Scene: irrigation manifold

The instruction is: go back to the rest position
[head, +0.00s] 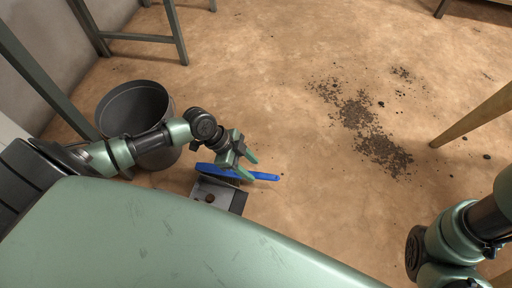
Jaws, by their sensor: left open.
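My left gripper (252,167) is open, low over the floor just left of the middle of the head view. A blue brush-like tool (266,177) lies across a grey dustpan (226,198) right beside and below the fingers. The gripper hides part of the blue tool, and I cannot tell whether a finger touches it. A small dark clump sits in the dustpan. My right arm shows at the lower right, but its gripper is out of view.
A dark grey bucket (135,104) stands behind my left forearm. Dark soil (362,118) is scattered on the tan floor. A wooden leg (474,118) stands at the right, and a metal frame leg (177,32) at the top left. The middle floor is otherwise open.

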